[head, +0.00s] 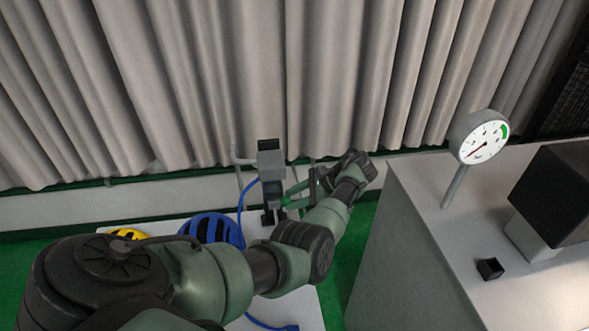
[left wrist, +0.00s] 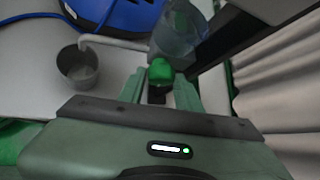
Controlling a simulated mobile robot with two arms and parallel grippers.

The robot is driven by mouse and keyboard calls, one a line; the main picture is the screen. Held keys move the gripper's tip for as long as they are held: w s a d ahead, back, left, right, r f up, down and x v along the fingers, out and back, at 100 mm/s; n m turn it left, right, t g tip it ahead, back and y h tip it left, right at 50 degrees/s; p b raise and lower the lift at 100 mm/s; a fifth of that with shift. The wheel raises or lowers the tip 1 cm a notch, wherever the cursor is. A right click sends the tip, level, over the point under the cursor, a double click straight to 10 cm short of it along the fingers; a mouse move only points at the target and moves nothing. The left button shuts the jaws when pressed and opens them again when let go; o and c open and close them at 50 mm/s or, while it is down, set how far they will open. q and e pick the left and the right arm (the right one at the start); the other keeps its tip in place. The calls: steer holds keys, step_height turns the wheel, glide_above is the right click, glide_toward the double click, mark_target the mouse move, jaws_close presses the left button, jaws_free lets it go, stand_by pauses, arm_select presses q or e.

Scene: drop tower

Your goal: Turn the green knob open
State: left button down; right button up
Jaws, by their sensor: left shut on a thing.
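The green knob (left wrist: 160,71) shows in the left wrist view between the two green fingers of my left gripper (left wrist: 161,82). The gripper is shut on it. In the head view my left gripper (head: 295,197) reaches in from the right side of a grey upright fixture with a dark top (head: 271,160). The knob is small and mostly hidden by the fingers there. A clear rounded vessel (left wrist: 180,32) and a pale pipe (left wrist: 118,43) are just beyond the knob in the left wrist view. My right gripper is not in view.
A metal cup (left wrist: 77,68) stands under the pipe's end. A blue helmet (head: 210,229) and a yellow one (head: 127,234) lie left of the fixture, near a blue hose (head: 241,207). A grey cabinet (head: 425,255) with a dial gauge (head: 482,138) stands right. Curtains (head: 240,80) hang behind.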

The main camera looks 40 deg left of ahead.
arm_select(q)
steer(key=shift+a+m+g+h, duration=0.15)
steer(key=shift+m+g+h, duration=0.15)
steer(key=shift+h, duration=0.1)
stand_by(0.4)
steer(key=c, duration=1.2)
jaws_free()
steer(key=shift+o, duration=1)
steer(key=shift+a, duration=0.1)
steer(key=b+v, duration=0.2)
steer(key=v, duration=0.5)
steer(key=shift+w+r+b, duration=0.25)
steer(key=shift+b, duration=0.15)
